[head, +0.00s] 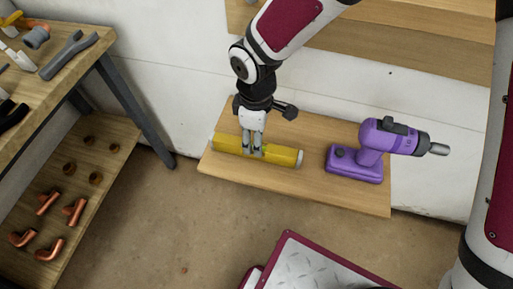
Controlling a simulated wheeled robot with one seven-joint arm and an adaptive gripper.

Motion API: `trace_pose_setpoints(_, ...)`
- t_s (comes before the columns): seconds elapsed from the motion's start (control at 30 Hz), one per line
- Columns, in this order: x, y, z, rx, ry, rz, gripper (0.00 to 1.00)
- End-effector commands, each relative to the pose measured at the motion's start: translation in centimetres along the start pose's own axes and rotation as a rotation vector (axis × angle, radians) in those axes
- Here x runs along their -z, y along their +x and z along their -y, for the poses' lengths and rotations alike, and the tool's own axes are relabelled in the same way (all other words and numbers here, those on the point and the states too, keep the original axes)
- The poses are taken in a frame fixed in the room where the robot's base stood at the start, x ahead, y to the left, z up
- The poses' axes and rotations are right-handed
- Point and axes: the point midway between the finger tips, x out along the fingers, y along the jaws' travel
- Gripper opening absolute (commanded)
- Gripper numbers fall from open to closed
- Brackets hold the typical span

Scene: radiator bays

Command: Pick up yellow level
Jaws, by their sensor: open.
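The yellow level (283,156) lies lengthwise on a low wooden shelf (313,190) in the head view. It is a long yellow bar with pale grey end caps. My gripper (252,153) points down over its middle, with the fingertips at the level. The fingers hide part of the level's middle. The jaws are open; I cannot tell whether either finger touches the level.
A purple drill (368,150) stands on the same shelf, right of the level. A workbench with tools (70,52) is at the upper left, above a lower shelf holding copper pipe fittings (75,210). A wall is behind the shelf. Bare floor (190,225) lies in front.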

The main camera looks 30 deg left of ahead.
Motion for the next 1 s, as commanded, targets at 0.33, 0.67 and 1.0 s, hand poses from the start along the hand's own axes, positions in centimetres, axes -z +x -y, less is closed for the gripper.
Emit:
trace_pose_setpoints(0.33, 0.2, 3.3, 0.0, 0.001, -0.001, 0.001, 0.48)
trace_pose_setpoints(0.67, 0.2, 5.4, 0.0, -0.001, 0.001, 0.0, 0.48)
trace_pose_setpoints(1.0, 0.2, 5.4, 0.0, -0.001, 0.001, 0.0, 0.0)
